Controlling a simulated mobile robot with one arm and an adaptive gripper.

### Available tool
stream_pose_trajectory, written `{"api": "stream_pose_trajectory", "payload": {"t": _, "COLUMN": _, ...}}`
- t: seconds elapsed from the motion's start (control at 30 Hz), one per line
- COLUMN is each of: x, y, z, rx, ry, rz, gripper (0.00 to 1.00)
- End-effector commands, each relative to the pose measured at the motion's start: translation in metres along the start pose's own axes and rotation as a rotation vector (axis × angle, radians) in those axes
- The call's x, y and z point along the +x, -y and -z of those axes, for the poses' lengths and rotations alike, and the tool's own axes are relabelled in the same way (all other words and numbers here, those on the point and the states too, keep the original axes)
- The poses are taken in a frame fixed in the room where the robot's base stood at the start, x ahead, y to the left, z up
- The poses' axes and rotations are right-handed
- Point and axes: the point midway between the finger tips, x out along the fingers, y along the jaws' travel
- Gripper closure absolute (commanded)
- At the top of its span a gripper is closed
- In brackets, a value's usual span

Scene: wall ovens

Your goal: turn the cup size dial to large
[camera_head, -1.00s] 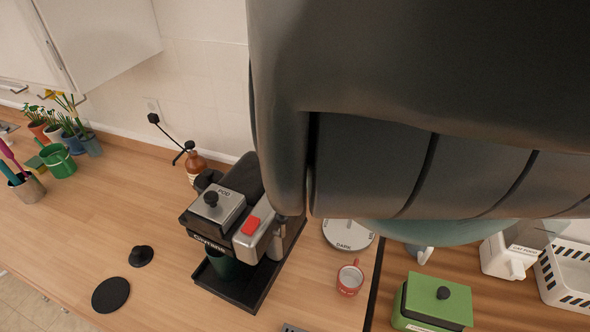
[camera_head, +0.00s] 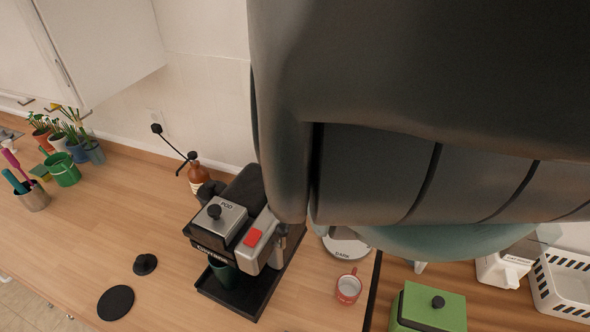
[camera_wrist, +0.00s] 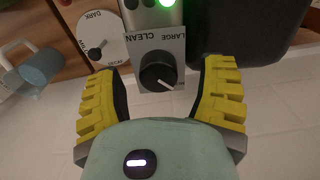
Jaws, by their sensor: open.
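The cup size dial (camera_wrist: 158,72) is a round black knob with a white pointer line, set on a grey plate lettered LARGE and CLEAN. The lettering is turned around in the wrist view, and the pointer slants to the lower right there. My gripper (camera_wrist: 162,78) is open, its two yellow ridged fingers on either side of the dial with gaps showing; contact is not visible. The coffee machine (camera_head: 232,222) stands on the counter in the head view with a red button on top. My arm hides its right part, and the dial cannot be seen there.
A green lit button (camera_wrist: 166,3) is near the dial. A white DARK dial (camera_wrist: 101,38) and a mug (camera_wrist: 40,68) are at left in the wrist view.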

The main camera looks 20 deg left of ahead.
Motion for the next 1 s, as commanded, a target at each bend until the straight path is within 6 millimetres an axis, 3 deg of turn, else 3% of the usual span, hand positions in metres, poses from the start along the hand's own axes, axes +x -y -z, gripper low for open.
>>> {"api": "stream_pose_trajectory", "payload": {"t": 0.53, "x": 0.0070, "y": -0.0017, "z": 0.0001, "rx": 0.002, "ry": -0.003, "rz": -0.002, "gripper": 0.30}}
{"api": "stream_pose_trajectory", "payload": {"t": 0.57, "x": 0.0070, "y": -0.0017, "z": 0.0001, "rx": 0.002, "ry": -0.003, "rz": -0.002, "gripper": 0.26}}
{"api": "stream_pose_trajectory", "payload": {"t": 1.0, "x": 0.0069, "y": -0.0017, "z": 0.0001, "rx": 0.002, "ry": -0.002, "rz": -0.002, "gripper": 0.72}}
